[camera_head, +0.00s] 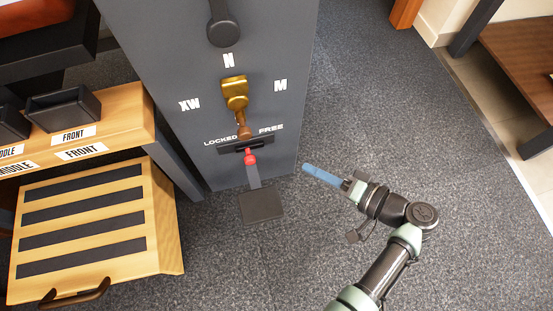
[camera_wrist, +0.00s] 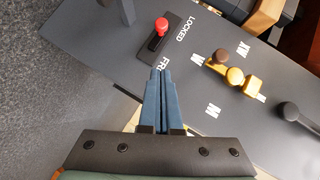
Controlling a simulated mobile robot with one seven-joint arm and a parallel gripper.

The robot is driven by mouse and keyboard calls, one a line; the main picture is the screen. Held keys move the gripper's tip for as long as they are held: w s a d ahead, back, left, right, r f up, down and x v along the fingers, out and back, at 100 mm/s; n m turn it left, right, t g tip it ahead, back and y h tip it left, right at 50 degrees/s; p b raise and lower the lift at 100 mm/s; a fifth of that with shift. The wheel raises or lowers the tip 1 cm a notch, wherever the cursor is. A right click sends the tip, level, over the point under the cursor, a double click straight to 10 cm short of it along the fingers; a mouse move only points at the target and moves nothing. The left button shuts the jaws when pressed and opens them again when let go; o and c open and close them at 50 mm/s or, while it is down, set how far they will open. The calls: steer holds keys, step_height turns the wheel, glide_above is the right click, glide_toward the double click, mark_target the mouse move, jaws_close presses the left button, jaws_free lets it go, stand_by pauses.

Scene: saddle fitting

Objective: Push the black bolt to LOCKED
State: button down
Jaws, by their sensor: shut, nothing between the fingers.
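A dark bolt plate (camera_head: 228,150) is set on the front of the grey cabinet, with LOCKED printed at its left and FREE at its right. A red knob (camera_head: 249,159) stands out from it near the middle in the head view. In the wrist view the red knob (camera_wrist: 161,26) shows beside the LOCKED lettering, above a black slot (camera_wrist: 155,42). The bolt's exact position in the slot is hard to tell. My gripper (camera_head: 306,168) is shut, its blue fingers to the right of the cabinet. In the wrist view its fingertips (camera_wrist: 160,71) overlap the FREE lettering, apart from the knob.
A brass lever (camera_head: 235,92) sits just above the plate, among the letters XW, N and M. A black handle (camera_head: 223,31) hangs higher. A black block (camera_head: 261,205) sits low in front of the cabinet. A wooden rack (camera_head: 160,215) stands left; open carpet (camera_head: 370,95) lies right.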

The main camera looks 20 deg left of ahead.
steer(key=s+f+b+x, duration=0.1)
steer(key=b+x, duration=0.5)
steer(key=x, duration=0.6)
steer(key=shift+s+a+b, duration=0.3)
steer(key=shift+s+a, duration=0.3)
steer(key=shift+s, duration=0.1)
steer(key=shift+f, duration=0.1)
steer(key=s+a+p, duration=0.1)
steer(key=a, duration=0.1)
steer(key=s+a+p, duration=0.2)
steer(key=shift+a, duration=0.15)
